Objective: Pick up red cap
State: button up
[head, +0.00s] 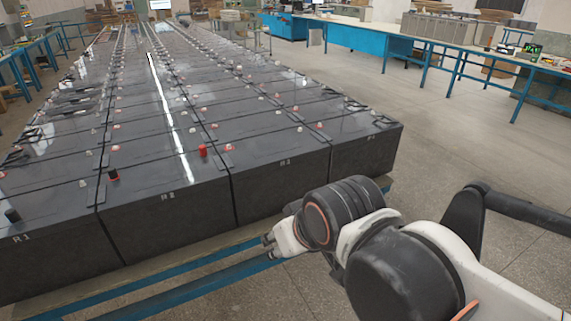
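A small bright red cap (203,150) stands upright on the dark top of the battery row, near its front edge, left of the label "A3"-like marking. A second small piece, dark with a red base (113,174), stands further left on the same surface. My gripper (269,241) is at the end of my white and black arm, low in front of the batteries' front face and right of and below the red cap, apart from it. Its fingers are mostly hidden by the wrist, so I cannot tell whether they are open or shut.
Black battery blocks (165,230) form long rows running back, with small terminals and dark connecting bars on top. A black cap (12,215) stands at the far left. A blue rail (200,283) runs along the front base. Blue workbenches (356,37) stand behind; floor to the right is clear.

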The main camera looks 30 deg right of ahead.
aim_at(202, 151)
jog(key=i+l+u, duration=0.65)
jog(key=u, duration=0.15)
